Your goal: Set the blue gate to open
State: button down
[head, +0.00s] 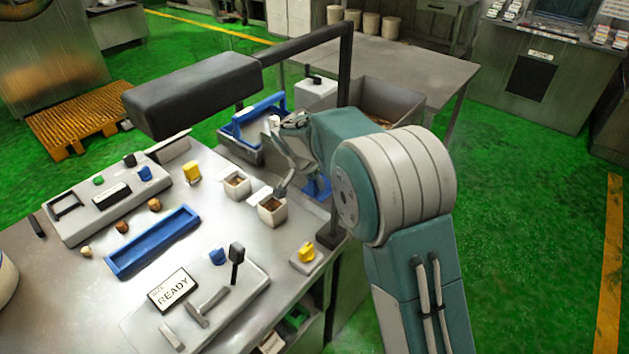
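A blue frame-like part (258,106), which looks like the gate, stands at the back edge of the metal table, on a grey box. Another blue piece (318,188) shows partly behind my gripper, so I cannot tell its full shape. My gripper (278,156) is over the back right of the table, just right of the blue frame. Its fingers look spread apart, one near the frame's right end and one lower, above a small white box. I see nothing held between them. Contact with the frame cannot be told.
Two small white boxes with brown contents (271,210) stand below my gripper. A black post with a dark lamp (192,92) rises over the table. A blue tray (152,243), a control panel (112,195) and a READY display (172,290) lie nearer. Green floor is free at right.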

jog(key=shift+s+a, duration=1.05)
jog(key=shift+s, duration=0.2)
jog(key=shift+s+a, duration=1)
jog(key=shift+s, duration=0.2)
jog(key=c, duration=0.6)
grip_release()
jog(key=shift+o, duration=1)
jog(key=shift+a, duration=0.15)
